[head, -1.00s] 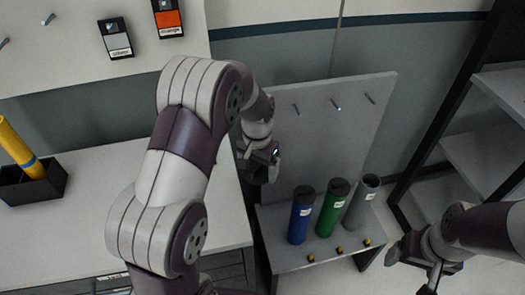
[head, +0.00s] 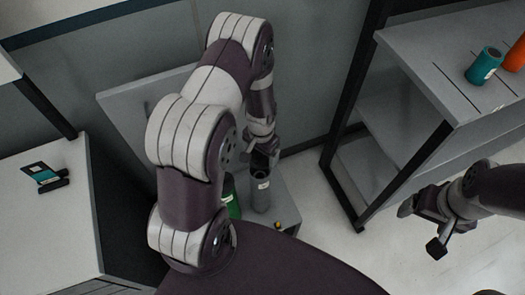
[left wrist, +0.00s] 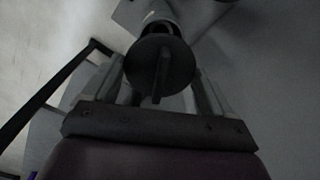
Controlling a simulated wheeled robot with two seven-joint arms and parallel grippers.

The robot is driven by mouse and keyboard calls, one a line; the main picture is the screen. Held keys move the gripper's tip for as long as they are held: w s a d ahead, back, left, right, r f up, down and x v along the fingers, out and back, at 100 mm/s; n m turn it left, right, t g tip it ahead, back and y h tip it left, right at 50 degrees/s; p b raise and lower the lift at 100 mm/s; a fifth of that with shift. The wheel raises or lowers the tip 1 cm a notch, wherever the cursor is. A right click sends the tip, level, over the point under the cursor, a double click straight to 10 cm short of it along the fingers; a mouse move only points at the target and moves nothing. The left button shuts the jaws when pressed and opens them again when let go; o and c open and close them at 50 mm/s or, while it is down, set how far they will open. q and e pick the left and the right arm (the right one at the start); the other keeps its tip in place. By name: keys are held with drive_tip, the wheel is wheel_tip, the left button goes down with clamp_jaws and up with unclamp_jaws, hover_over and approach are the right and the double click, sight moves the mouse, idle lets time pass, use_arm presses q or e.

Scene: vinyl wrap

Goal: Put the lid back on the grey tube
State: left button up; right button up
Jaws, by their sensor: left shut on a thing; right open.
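The grey tube (head: 260,192) stands upright on a low grey stand, with a pale label near its top. My left gripper (head: 262,148) is directly above its top end. In the left wrist view, my left gripper (left wrist: 160,80) is shut on the dark round lid (left wrist: 147,62), which has a raised bar across it. Part of the grey tube (left wrist: 158,15) shows just beyond the lid. I cannot tell whether the lid touches the tube's rim. My right gripper (head: 422,228) is open and empty over the floor at the right.
A green tube (head: 231,197) stands left of the grey one, partly hidden by my left arm. A grey shelf (head: 420,55) at the right holds a teal cylinder (head: 484,66) and an orange one (head: 516,55). A white table (head: 40,230) is at the left.

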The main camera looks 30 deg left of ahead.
use_arm(q)
drive_tip(key=shift+s+a+f, duration=0.15)
drive_tip(key=shift+s+f, duration=0.1)
drive_tip(key=shift+s+f+b, duration=0.15)
drive_tip(key=shift+f+b, duration=0.15)
drive_tip(key=shift+b, duration=0.2)
drive_tip(key=f+b, duration=0.4)
drive_tip(key=f, duration=0.1)
drive_tip(key=shift+w+f, duration=0.1)
drive_tip(key=shift+w, duration=0.1)
use_arm(e)
drive_tip(key=f, duration=0.5)
drive_tip(key=shift+s+a+f, duration=0.1)
drive_tip(key=shift+s+a, duration=0.05)
drive_tip(key=shift+s, duration=0.1)
drive_tip(key=shift+r, duration=0.3)
use_arm(q)
drive_tip(key=shift+f, duration=0.1)
idle(0.5)
